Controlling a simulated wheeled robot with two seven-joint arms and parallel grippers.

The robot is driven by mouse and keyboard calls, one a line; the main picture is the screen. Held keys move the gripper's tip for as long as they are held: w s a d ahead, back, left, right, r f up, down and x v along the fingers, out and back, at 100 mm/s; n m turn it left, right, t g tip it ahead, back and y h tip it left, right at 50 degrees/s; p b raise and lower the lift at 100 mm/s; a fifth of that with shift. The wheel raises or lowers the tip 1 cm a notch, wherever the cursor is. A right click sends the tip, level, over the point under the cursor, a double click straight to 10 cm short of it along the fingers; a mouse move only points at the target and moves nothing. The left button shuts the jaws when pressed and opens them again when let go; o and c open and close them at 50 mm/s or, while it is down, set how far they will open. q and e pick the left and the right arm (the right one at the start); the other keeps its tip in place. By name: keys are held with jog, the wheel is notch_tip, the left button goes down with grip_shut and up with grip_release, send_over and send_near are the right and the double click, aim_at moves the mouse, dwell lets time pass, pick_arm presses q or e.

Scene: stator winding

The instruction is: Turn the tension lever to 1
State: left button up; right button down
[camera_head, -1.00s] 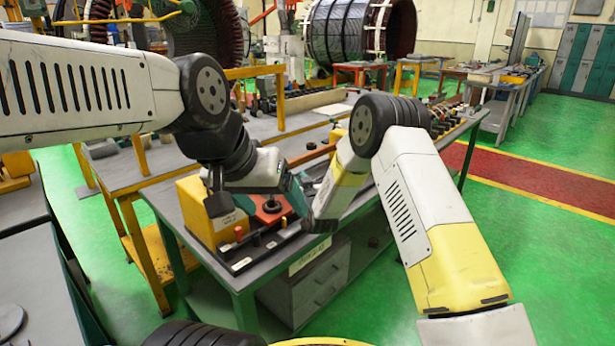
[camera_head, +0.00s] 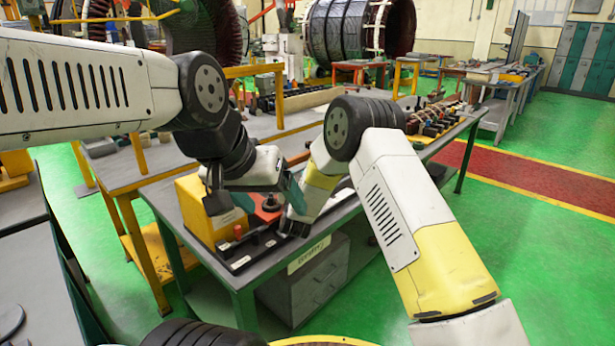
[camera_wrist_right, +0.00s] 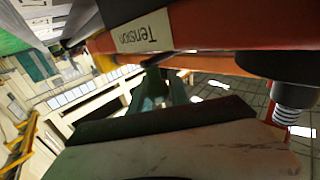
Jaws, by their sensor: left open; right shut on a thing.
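The orange winding device (camera_head: 268,214) sits at the table's near end, partly hidden by my arms. In the right wrist view its orange bars (camera_wrist_right: 200,25) carry a label (camera_wrist_right: 148,32) reading "Tension", seen upside down. My right gripper (camera_wrist_right: 155,68) reaches to the bars beside this label, its green fingers shut on the dark tension lever (camera_wrist_right: 158,60), which is mostly hidden. The lever's scale numbers are not readable. In the head view the right fingers are hidden behind the wrists. My left gripper (camera_head: 268,197) is open over the device.
A yellow box (camera_head: 200,212) stands left of the orange device on the grey table (camera_head: 176,228). More parts (camera_head: 430,118) stand at the far end. The green floor to the right is clear.

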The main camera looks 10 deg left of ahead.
jog(key=c, duration=1.2)
grip_release()
jog(key=s+d, duration=0.1)
jog(key=s, duration=0.6)
jog(key=shift+s+d, duration=0.2)
jog(key=shift+s, duration=0.15)
jog(key=w+d+r+g+y, duration=0.1)
jog(key=d+r+g, duration=0.1)
jog(key=d+r, duration=0.5)
jog(key=s+d+r+g, duration=0.4)
jog(key=s+d+r, duration=0.25)
jog(key=r, duration=0.35)
jog(key=s+d+g, duration=0.2)
jog(key=s+d, duration=0.4)
jog(key=s, duration=0.3)
jog(key=s+d+m+g+h, duration=0.1)
jog(key=s+d, duration=0.5)
jog(key=s, duration=0.4)
jog(key=s+d+g+h, duration=0.1)
jog(key=s+d+g, duration=0.1)
jog(key=s+d, duration=0.4)
jog(key=s, duration=0.4)
jog(key=shift+r+g, duration=0.3)
jog(key=shift+r, duration=0.05)
